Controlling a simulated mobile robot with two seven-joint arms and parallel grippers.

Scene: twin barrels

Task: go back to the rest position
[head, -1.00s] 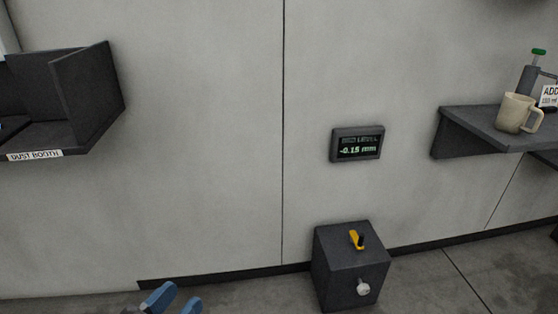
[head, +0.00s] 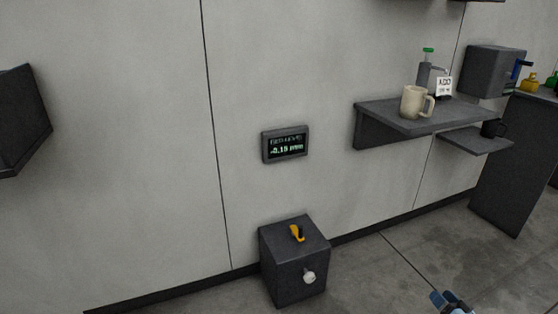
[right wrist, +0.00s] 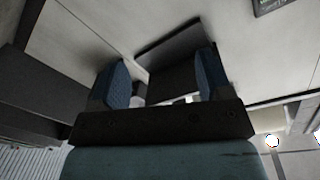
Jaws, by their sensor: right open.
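My right gripper (head: 452,302) shows only by its blue fingertips at the bottom edge of the head view, right of centre. In the right wrist view its two blue fingers (right wrist: 162,82) stand apart with nothing held between them. It is clear of the shelf and the floor box in the head view. My left gripper is not in view.
A dark box (head: 293,262) with a yellow lever stands on the floor by the wall. A level display (head: 285,146) hangs above it. A wall shelf (head: 385,122) holds a cream mug (head: 414,102) and a green-topped bottle (head: 426,72). A dark cabinet (head: 510,165) stands at right.

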